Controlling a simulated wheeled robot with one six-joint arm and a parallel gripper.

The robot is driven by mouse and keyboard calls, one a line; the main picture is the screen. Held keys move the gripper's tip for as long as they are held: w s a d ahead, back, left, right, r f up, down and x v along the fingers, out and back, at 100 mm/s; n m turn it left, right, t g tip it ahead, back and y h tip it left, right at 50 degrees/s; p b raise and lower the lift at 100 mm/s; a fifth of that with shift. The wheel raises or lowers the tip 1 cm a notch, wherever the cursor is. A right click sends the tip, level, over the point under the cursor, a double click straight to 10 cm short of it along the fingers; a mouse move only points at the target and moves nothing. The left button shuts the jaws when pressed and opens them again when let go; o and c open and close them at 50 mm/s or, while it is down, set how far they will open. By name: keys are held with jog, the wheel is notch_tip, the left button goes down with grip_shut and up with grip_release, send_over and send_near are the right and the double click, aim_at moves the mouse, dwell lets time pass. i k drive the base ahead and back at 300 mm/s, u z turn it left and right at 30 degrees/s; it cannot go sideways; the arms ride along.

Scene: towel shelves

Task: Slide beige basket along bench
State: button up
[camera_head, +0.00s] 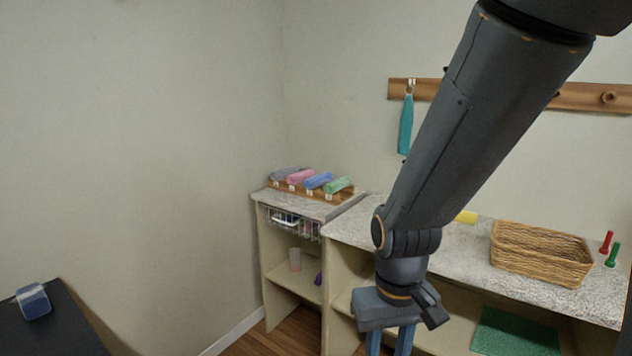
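The beige basket (541,252) is a woven wicker basket. It sits on the right part of the speckled bench top (456,262), near its front edge. My gripper (388,345) hangs pointing down in front of the bench, to the left of the basket and lower in the picture. It is apart from the basket. Its two fingers show a gap between them, with the tips cut off by the bottom edge. Nothing shows between the visible parts of the fingers. My arm hides part of the bench top and the wall.
A red peg (605,243) and a green peg (612,255) stand right of the basket. A yellow item (466,217) lies behind my arm. Rolled towels (318,180) lie in a rack at left. A teal towel (405,125) hangs on the wall. A green mat (514,333) lies below the bench.

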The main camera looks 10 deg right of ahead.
aim_at(510, 253)
jog(key=z, duration=1.4)
jog(key=k, duration=0.65)
jog(key=u, duration=0.45)
jog(key=i, duration=1.05)
jog(key=z, duration=0.75)
jog(key=i, duration=0.25)
jog(key=z, duration=0.35)
